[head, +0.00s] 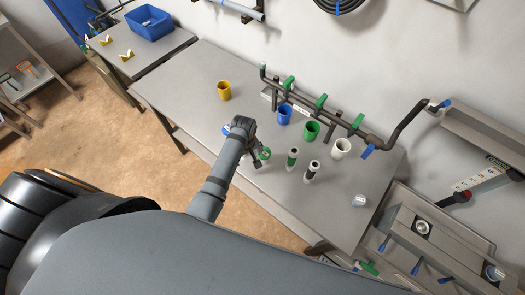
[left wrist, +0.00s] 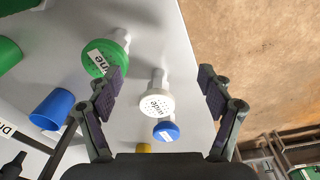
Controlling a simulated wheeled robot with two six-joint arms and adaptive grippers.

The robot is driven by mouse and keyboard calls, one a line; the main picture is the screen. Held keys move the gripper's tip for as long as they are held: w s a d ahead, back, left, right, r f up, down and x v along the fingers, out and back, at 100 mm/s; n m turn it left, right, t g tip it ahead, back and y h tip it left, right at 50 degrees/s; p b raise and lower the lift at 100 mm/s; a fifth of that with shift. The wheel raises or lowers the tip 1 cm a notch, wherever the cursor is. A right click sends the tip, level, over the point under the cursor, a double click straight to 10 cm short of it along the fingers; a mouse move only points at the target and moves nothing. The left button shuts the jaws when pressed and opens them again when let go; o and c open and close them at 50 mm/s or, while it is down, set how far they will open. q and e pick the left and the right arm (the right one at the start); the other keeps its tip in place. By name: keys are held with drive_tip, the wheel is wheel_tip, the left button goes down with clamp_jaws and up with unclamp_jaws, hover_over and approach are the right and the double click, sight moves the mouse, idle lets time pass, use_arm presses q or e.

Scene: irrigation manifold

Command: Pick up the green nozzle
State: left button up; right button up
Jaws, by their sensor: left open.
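The green nozzle (left wrist: 103,60) has a round perforated head with a white label and a pale stem. In the left wrist view it is at the upper left, just beyond the left finger and partly covered by it. In the head view a green piece of it (head: 265,153) shows beside my left gripper (head: 260,160). My left gripper, also in the left wrist view (left wrist: 162,82), is open and empty above the table. A white nozzle (left wrist: 157,103) and a blue nozzle (left wrist: 166,131) show between its fingers. My right gripper is not in view.
On the table (head: 190,90) stand yellow (head: 224,91), blue (head: 284,115), green (head: 311,131) and white (head: 340,148) cups. Two banded cylinders (head: 292,158) (head: 312,171) stand right of the gripper. A pipe manifold (head: 330,116) with green valves runs behind. The table's left part is clear.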

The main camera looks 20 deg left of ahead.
sight(264, 153)
use_arm(q)
drive_tip(key=w+d+r+n, duration=0.2)
drive_tip(key=w+d+r+n+g+p, duration=0.1)
drive_tip(key=w+d+r+n, duration=0.1)
drive_tip(key=w+d, duration=0.1)
drive_tip(key=shift+w+r, duration=0.2)
drive_tip(key=shift+r, duration=0.2)
wheel_tip(264, 153, down, 5)
drive_tip(key=shift+s+r+b, duration=0.1)
drive_tip(key=shift+r+b, duration=0.05)
drive_tip(key=shift+b, duration=0.15)
drive_tip(key=shift+f, duration=0.3)
wheel_tip(264, 153, down, 6)
drive_tip(key=b, duration=0.6)
drive_tip(key=shift+a+r, duration=0.1)
drive_tip(key=shift+r, duration=0.3)
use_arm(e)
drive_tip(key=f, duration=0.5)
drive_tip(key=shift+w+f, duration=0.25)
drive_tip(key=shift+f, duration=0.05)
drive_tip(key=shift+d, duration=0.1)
use_arm(q)
drive_tip(key=c, duration=1.3)
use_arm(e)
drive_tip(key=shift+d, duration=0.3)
